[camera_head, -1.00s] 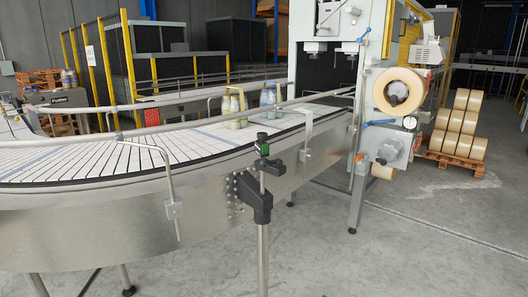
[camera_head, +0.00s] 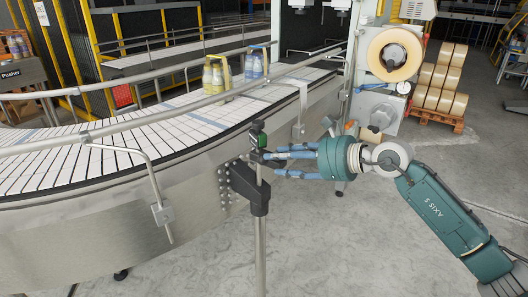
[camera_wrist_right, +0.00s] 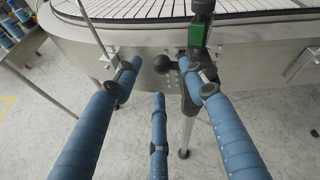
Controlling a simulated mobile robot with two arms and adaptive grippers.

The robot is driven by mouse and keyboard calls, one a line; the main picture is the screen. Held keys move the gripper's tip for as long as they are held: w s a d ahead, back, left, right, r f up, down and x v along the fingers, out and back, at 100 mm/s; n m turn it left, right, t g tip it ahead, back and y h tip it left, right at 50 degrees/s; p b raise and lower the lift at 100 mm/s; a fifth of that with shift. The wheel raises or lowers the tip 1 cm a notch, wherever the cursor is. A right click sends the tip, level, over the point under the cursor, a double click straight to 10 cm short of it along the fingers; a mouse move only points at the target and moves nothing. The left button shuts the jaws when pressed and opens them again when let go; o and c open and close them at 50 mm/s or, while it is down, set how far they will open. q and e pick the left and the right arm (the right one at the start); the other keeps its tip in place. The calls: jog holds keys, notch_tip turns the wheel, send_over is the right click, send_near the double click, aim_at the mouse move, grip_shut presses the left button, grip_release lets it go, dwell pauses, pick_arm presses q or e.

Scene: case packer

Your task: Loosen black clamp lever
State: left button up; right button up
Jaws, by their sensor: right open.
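The black clamp (camera_head: 249,188) sits on a steel post at the conveyor's outer side. It also shows in the right wrist view (camera_wrist_right: 188,98). My left gripper is not in view.
A green indicator with a black top (camera_head: 258,136) sits on the post above the clamp. The curved conveyor (camera_head: 90,165) with guide rails carries bottle packs (camera_head: 216,75). A rail bracket (camera_head: 160,210) stands to the left. The floor in front is clear.

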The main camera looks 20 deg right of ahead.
aim_at(262, 157)
jog(key=p+x, duration=0.2)
jog(key=x, duration=0.4)
jog(key=shift+w+a+f, duration=0.15)
jog(key=shift+w, duration=0.25)
jog(key=shift+c, duration=0.8)
jog(key=c, duration=0.8)
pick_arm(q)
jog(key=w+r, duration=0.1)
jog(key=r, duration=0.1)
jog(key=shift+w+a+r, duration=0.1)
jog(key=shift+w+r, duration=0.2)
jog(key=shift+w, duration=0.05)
pick_arm(e)
grip_shut()
